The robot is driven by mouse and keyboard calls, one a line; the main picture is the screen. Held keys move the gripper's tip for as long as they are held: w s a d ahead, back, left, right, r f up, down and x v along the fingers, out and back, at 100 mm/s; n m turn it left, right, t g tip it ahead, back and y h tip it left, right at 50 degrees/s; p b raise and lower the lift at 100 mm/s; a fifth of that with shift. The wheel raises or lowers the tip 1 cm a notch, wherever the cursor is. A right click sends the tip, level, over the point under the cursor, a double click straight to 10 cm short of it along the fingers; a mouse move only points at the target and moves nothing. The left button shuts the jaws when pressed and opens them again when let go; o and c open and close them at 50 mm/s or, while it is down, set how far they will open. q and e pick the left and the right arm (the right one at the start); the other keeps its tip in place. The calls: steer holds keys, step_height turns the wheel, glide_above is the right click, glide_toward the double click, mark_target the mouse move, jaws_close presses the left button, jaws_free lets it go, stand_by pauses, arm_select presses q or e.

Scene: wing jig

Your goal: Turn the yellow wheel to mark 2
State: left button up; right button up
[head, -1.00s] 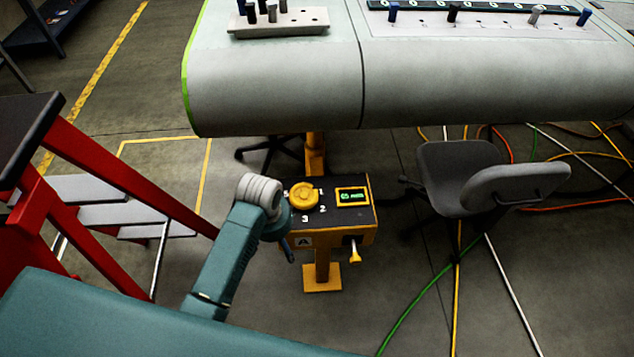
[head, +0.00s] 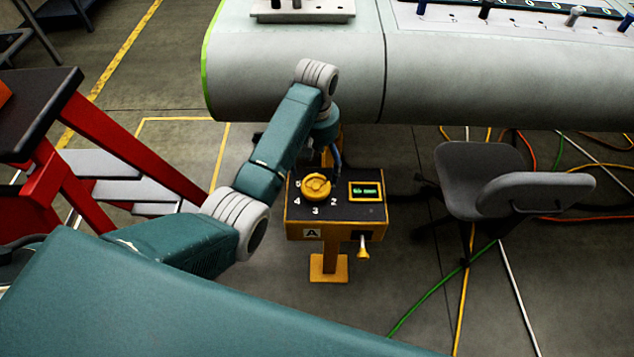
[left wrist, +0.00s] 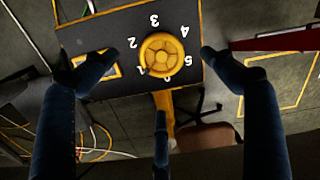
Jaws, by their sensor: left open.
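The yellow wheel (head: 316,187) lies on the dark top of a yellow control box (head: 350,231), with white numbered marks around it. Mark 2 (head: 334,202) is to its lower right in the head view. The wheel also shows in the left wrist view (left wrist: 162,56), with mark 2 (left wrist: 133,43) beside it. My left gripper (head: 336,158) is at the box's far edge in the head view, partly hidden by its own wrist. In the left wrist view its fingers (left wrist: 140,57) are wide apart, with the wheel between them in the picture. I cannot tell any contact. My right gripper is out of view.
A small green-lit display (head: 366,190) is beside the wheel, and a lever (head: 363,248) sticks out of the box's front. A large grey wing (head: 300,85) overhangs behind. A chair (head: 500,190) stands right, red-framed steps (head: 130,165) left. Cables cross the floor at right.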

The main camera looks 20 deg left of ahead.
mark_target(316, 186)
arm_select(q)
step_height(316, 186, down, 9)
steer(key=shift+f, duration=0.15)
steer(key=shift+c, duration=0.5)
steer(key=shift+s+f, duration=0.1)
steer(key=c, duration=1)
